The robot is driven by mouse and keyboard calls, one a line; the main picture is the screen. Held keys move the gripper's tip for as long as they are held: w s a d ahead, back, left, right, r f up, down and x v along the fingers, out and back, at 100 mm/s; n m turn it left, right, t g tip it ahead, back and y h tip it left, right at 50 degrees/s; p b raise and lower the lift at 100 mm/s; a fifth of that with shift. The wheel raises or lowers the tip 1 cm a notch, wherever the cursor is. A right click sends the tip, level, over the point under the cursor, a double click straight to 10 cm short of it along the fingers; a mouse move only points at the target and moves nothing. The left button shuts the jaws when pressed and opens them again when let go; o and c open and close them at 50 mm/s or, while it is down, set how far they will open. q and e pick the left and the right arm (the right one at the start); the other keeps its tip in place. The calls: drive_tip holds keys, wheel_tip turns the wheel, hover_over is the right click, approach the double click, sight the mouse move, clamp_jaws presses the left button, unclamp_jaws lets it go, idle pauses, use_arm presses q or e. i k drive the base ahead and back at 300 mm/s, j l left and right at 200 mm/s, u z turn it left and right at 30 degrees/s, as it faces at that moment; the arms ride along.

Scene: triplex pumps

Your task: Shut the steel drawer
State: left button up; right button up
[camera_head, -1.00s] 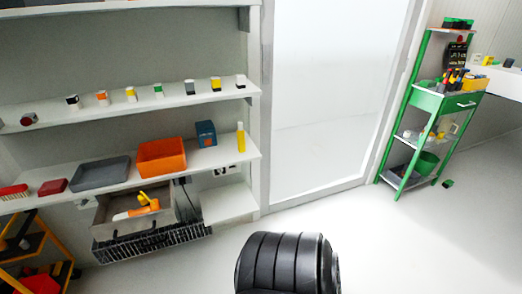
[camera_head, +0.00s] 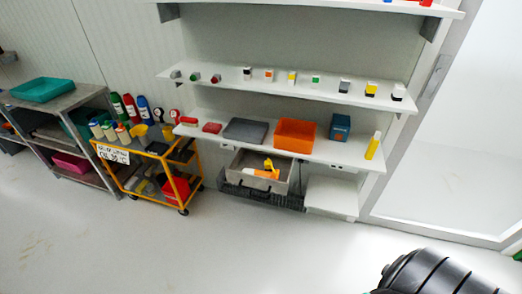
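The steel drawer (camera_head: 244,186) is under the lower white shelf, pulled out toward the room. It is a grey box with a dark handle on its front. An orange and yellow tool (camera_head: 263,171) lies inside it. The drawer is in the middle of the view, well away from me. Neither of my grippers is in view. A black ribbed part at the bottom right is probably mine.
White shelves (camera_head: 290,85) hold small items, an orange bin (camera_head: 295,136) and a grey tray (camera_head: 246,131). A yellow cart (camera_head: 150,170) stands left of the drawer, beside a metal rack (camera_head: 60,106). The floor (camera_head: 200,245) in front is clear.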

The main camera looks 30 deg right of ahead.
sight(246, 158)
drive_tip(key=z, duration=0.9)
